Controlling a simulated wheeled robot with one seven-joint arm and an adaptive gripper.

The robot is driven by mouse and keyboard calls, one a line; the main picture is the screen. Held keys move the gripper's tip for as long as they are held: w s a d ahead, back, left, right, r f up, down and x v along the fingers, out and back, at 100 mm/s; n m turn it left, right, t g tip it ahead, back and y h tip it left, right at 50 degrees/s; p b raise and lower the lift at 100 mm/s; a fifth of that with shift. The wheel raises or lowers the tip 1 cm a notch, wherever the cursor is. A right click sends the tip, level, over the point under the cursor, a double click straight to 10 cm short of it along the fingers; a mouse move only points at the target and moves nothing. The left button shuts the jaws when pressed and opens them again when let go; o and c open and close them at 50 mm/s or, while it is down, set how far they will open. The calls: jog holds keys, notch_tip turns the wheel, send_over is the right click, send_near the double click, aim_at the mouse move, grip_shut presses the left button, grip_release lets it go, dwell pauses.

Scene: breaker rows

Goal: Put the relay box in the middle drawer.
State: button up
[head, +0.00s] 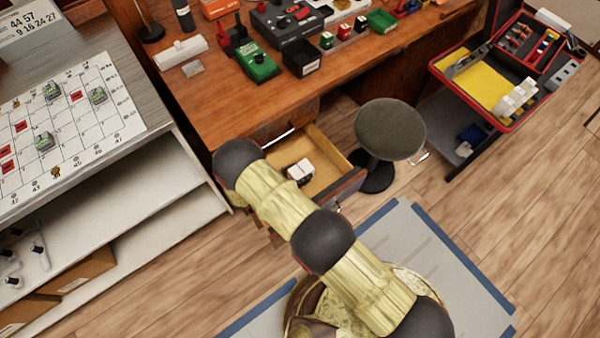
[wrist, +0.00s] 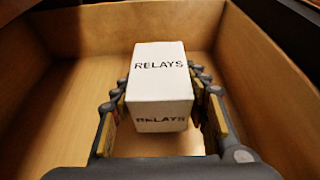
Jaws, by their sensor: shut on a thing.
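The relay box (wrist: 160,80) is a white box with "RELAYS" printed on its top and near side, upright in the wrist view. My gripper (wrist: 160,105) is shut on it, with a finger on each side. Box and fingers are inside an open wooden drawer (wrist: 55,85). I cannot tell whether the box touches the drawer floor. In the head view the drawer (head: 338,160) is pulled out from the wooden desk, and the white box (head: 300,171) shows inside it. My arm hides the drawer's left part and most of the gripper.
The desk (head: 215,95) carries tools, a green case (head: 258,62) and small bins. A round stool (head: 390,130) stands close to the drawer's right. A red-edged tool cart (head: 480,85) is further right. A shelf unit with a grid board (head: 65,110) stands left.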

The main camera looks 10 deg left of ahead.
jog(key=shift+f+b, duration=0.3)
jog(key=shift+f, duration=0.05)
jog(key=o, duration=1.3)
jog(key=shift+r, duration=0.15)
jog(key=shift+r+p, duration=0.25)
jog(key=shift+p, duration=0.2)
jog(key=p+v, duration=0.4)
jog(key=v, duration=0.8)
jog(key=shift+r, duration=0.25)
